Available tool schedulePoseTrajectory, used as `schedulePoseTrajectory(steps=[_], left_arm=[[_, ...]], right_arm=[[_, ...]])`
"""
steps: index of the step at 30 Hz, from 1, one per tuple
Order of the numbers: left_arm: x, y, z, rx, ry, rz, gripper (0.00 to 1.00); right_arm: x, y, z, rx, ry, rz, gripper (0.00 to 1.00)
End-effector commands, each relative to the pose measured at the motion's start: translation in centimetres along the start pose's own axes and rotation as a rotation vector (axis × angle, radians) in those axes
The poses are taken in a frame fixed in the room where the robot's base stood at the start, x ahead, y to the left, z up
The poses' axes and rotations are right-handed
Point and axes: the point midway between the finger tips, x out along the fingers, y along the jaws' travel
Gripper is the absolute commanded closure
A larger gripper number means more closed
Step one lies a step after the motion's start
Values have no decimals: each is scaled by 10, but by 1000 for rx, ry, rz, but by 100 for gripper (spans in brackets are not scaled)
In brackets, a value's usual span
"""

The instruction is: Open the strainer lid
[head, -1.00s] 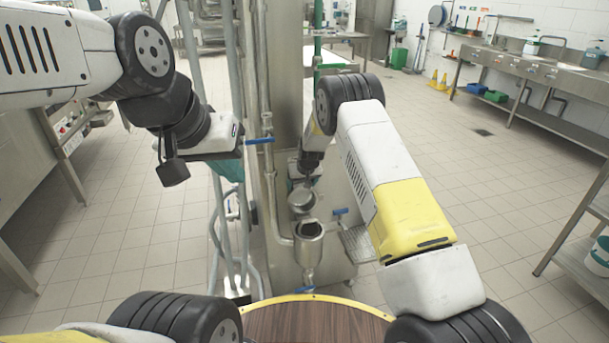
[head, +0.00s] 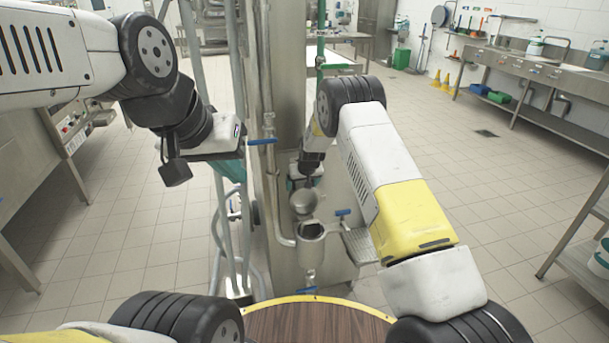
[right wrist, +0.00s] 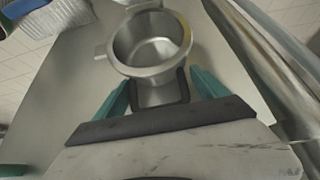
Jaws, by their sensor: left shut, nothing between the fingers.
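The metal strainer (head: 311,246) stands beside the steel column in the head view, with its mouth uncovered. Its round strainer lid (head: 303,203) is raised and tilted back above the mouth. My right gripper (head: 304,176) is just behind and above the lid, its fingers mostly hidden there. In the right wrist view, a hollow round metal part with small side tabs (right wrist: 152,45) lies just beyond the teal fingers of my right gripper (right wrist: 160,82). These fingers are apart, with metal visible between them; contact is unclear. My left gripper (head: 232,170) is shut and empty, left of the column.
The steel column (head: 281,90) has pipes and blue-handled valves (head: 262,141) close to both grippers. A small grated ledge (head: 359,246) is right of the strainer. A round wooden top (head: 315,325) is at the front. The tiled floor on the right is open.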

Motion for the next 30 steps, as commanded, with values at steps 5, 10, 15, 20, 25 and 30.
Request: schedulePoseTrajectory(steps=[5, 10, 15, 20, 25, 30], left_arm=[[0, 0, 0, 0, 0, 0, 100], [0, 0, 0, 0, 0, 0, 100], [0, 0, 0, 0, 0, 0, 100], [0, 0, 0, 0, 0, 0, 100], [0, 0, 0, 0, 0, 0, 100], [0, 0, 0, 0, 0, 0, 100]], right_arm=[[0, 1, 1, 1, -2, 1, 18], [-7, 1, 0, 0, -2, 1, 18], [-35, 0, -1, 0, 0, 1, 18], [-61, 0, -1, 1, 0, 1, 18], [-76, 0, 0, 0, -1, 0, 18], [-78, 0, 1, 0, -3, 0, 18]])
